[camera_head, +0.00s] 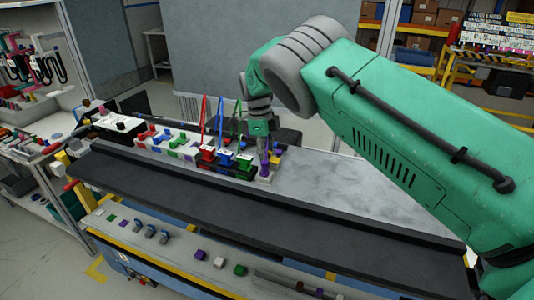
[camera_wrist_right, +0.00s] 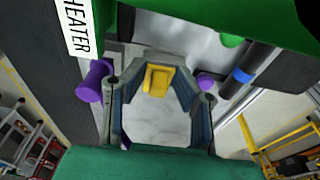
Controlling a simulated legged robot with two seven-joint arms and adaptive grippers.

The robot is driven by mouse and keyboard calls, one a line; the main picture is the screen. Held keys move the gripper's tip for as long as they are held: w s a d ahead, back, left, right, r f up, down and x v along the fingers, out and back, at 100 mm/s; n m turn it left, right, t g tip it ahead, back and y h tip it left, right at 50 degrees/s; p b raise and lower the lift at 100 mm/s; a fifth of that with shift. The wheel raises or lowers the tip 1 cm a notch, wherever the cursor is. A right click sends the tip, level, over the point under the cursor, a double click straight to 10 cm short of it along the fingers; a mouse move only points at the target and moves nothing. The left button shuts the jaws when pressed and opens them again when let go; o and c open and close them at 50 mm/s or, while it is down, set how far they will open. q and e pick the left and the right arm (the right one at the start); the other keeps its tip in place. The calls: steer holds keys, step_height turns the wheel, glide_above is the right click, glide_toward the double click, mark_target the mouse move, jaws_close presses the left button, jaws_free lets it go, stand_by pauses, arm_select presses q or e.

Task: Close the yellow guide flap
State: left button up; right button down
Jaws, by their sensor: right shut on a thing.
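The yellow guide flap (camera_wrist_right: 158,78) shows in the right wrist view, between the tips of my right gripper (camera_wrist_right: 164,72). The gripper is shut on it. A pale grey surface shows below the flap, between the fingers. In the head view my right gripper (camera_head: 265,158) points down at the right end of the row of coloured connectors. There the fingers mostly hide the flap, and its angle is hard to tell. My left gripper is not in view.
Red, blue and green connectors (camera_head: 226,158) with upright cables stand just left of my right gripper. Purple cylinders (camera_wrist_right: 95,82) flank the fingers in the wrist view. A dark rail (camera_head: 230,200) runs along the front. The grey panel (camera_head: 330,185) to the right is clear.

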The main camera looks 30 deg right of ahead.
steer(key=shift+w, duration=0.1)
stand_by(0.3)
steer(key=c, duration=1.5)
jaws_free()
steer(key=shift+c, duration=0.2)
steer(key=shift+w+f, duration=0.15)
steer(key=shift+w, duration=0.05)
step_height(320, 180, up, 12)
steer(key=w+a, duration=0.1)
steer(key=shift+w, duration=0.25)
steer(key=shift+a+f, duration=0.1)
steer(key=shift+f, duration=0.05)
